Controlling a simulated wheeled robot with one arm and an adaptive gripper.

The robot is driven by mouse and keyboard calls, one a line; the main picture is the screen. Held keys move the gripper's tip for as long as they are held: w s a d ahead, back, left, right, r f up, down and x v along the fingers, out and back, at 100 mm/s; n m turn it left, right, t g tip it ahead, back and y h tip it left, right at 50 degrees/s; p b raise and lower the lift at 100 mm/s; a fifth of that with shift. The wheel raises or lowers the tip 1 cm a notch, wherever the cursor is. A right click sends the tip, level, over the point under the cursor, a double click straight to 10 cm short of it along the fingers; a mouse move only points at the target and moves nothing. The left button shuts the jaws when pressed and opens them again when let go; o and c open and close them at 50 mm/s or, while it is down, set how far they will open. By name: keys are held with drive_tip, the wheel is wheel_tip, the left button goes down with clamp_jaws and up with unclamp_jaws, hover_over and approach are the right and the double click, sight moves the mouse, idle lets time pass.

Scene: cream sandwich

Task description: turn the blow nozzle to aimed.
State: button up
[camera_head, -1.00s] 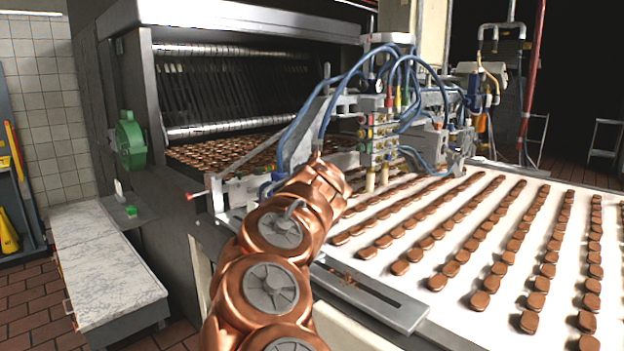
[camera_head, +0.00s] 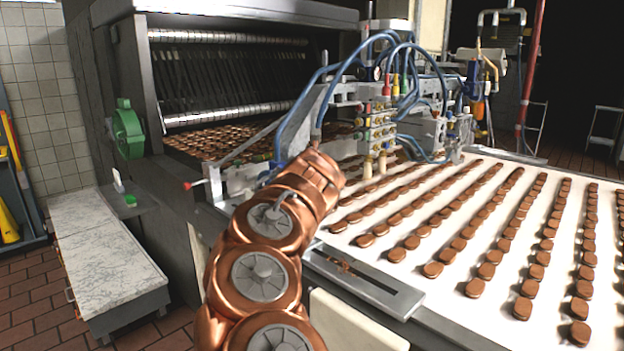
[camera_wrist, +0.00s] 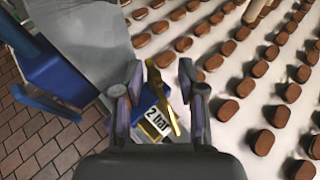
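In the wrist view, a thin brass-coloured piece (camera_wrist: 168,100), which looks like the blow nozzle, stands between the fingers of my gripper (camera_wrist: 160,85). A white "2 bar" label (camera_wrist: 157,121) lies beside its lower end. The fingers are apart, one on each side of the brass piece, with gaps showing. I cannot tell its depth relative to the fingertips. In the head view my copper arm hides both the gripper and the nozzle.
A blue block (camera_wrist: 58,78) is left of the fingers in the wrist view. The white conveyor (camera_head: 450,238) carries rows of brown biscuits on the right. The depositor with blue hoses (camera_head: 380,125) stands beyond my arm. A marble-topped bench (camera_head: 110,265) is at left.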

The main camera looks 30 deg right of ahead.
drive_tip(key=shift+a+r, duration=0.15)
drive_tip(key=shift+a, duration=0.15)
drive_tip(key=v, duration=0.7)
drive_tip(key=shift+s, duration=0.4)
idle(0.5)
